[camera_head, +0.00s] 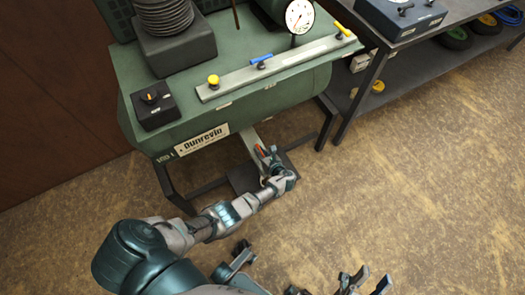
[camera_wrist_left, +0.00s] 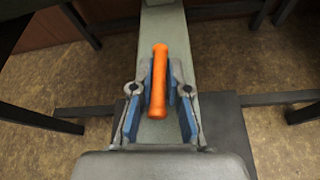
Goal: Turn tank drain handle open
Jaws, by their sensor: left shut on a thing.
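The orange drain handle (camera_wrist_left: 158,80) stands between the two blue-padded fingers of my left gripper (camera_wrist_left: 158,112) in the left wrist view. The gripper is shut on it, and the handle's upper end sticks out beyond the fingertips. In the head view my left gripper (camera_head: 268,163) is at the orange handle (camera_head: 261,151), low in front of the green tank (camera_head: 270,101). The handle sits in front of a grey-green sloping bar (camera_wrist_left: 165,20). My right gripper (camera_head: 302,268) is at the bottom edge, partly cut off, with its fingers spread and empty.
On the tank are a black knob box (camera_head: 155,105), a rail (camera_head: 285,62) with yellow and blue handles, and a gauge (camera_head: 299,16). A dark frame (camera_head: 327,125) supports it. A shelf table (camera_head: 430,35) stands at the right. The brown floor is clear in front.

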